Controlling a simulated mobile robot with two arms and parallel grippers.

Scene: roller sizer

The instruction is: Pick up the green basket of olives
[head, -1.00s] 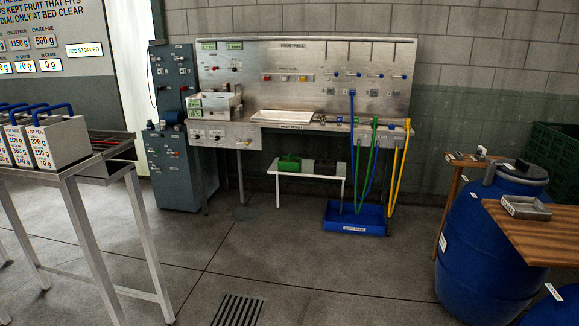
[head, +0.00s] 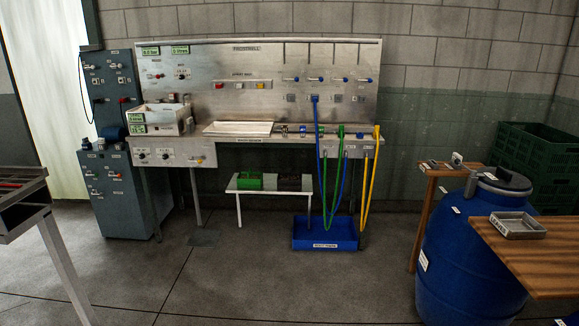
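A small green basket (head: 249,181) sits on a low white bench (head: 270,190) under the steel wash station in the head view. It is too small and dark to make out olives in it. A dark, brownish basket or tray (head: 289,181) stands right beside it on the same bench. Neither of my grippers is in view, and nothing of mine is seen near the green basket.
A blue tray (head: 325,234) with hanging hoses stands right of the bench. A blue barrel (head: 470,255) and wooden tables (head: 530,255) fill the right. A steel frame (head: 65,265) stands at the left. The floor (head: 260,285) between is clear.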

